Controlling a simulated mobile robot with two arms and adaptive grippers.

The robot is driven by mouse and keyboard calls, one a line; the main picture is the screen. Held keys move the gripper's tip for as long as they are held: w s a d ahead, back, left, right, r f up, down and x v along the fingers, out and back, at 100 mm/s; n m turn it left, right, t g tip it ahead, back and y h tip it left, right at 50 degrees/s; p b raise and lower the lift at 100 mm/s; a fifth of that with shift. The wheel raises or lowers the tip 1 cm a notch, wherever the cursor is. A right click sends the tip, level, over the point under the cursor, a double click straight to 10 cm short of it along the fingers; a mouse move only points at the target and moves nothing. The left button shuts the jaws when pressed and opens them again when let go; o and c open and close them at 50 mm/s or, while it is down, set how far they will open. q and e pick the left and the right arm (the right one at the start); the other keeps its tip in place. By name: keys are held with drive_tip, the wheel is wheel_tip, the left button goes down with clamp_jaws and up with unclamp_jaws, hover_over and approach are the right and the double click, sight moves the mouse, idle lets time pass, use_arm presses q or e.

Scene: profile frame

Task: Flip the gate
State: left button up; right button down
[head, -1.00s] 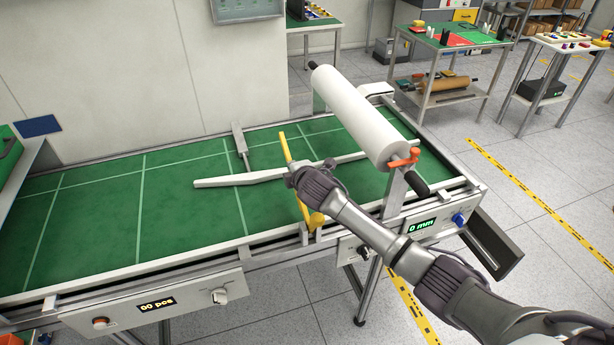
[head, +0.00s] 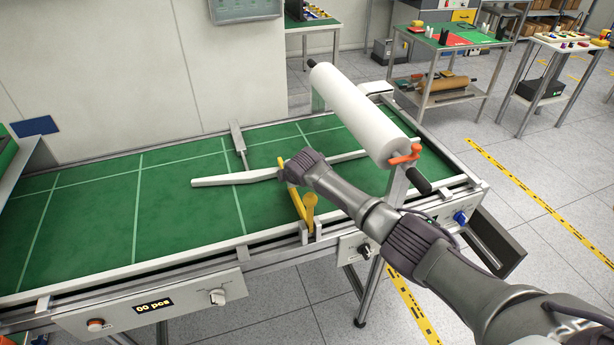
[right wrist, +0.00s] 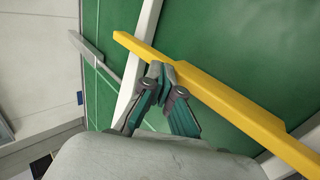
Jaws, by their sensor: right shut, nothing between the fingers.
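In the right wrist view the gate bar (right wrist: 220,96) runs diagonally from upper left to lower right. My right gripper (right wrist: 160,70) is shut and empty, with its fingertips at the side of the bar. They look close to it or touching; I cannot tell which. In the head view those fingertips are hidden behind my wrist. My left gripper is not in view.
A white angled guide rail (head: 238,179) lies over the green conveyor table (head: 90,220). A white roll (head: 358,112) with an orange clamp (head: 404,155) stands over the table to the right of my gripper. The left part of the table is clear.

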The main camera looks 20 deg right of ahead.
drive_tip(key=shift+s+f, duration=0.2)
drive_tip(key=shift+f, duration=0.2)
drive_tip(key=r+p, duration=0.4)
drive_tip(key=shift+w+r+p, duration=0.25)
drive_tip(key=shift+r+p, duration=0.05)
drive_tip(key=shift+r, duration=0.05)
wheel_tip(320, 180, up, 10)
drive_tip(key=b, duration=0.2)
drive_tip(key=shift+b, duration=0.35)
